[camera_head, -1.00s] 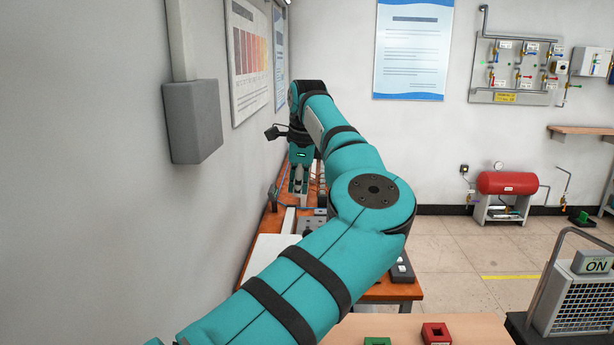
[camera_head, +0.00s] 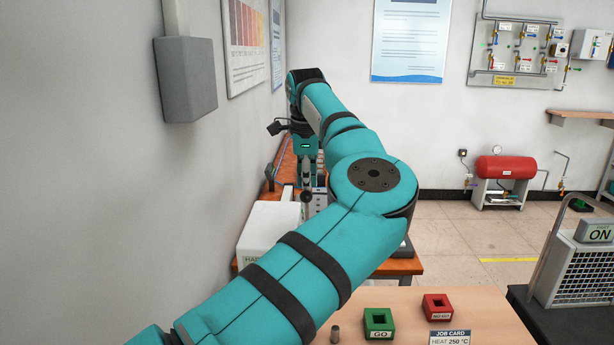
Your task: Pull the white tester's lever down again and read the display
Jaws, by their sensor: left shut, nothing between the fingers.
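The white tester (camera_head: 268,230) stands on the wooden bench along the left wall, partly covered by my left arm. Only part of its lettering shows. A dark round knob (camera_head: 306,196), perhaps the end of its lever, shows just right of the tester. My left gripper (camera_head: 307,188) points down directly at this knob; I cannot tell whether they touch. Its fingers are shut with nothing between them. The tester's display is not visible. My right gripper is not in view.
A grey box (camera_head: 187,80) juts from the left wall. A caged machine (camera_head: 575,268) stands at right.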

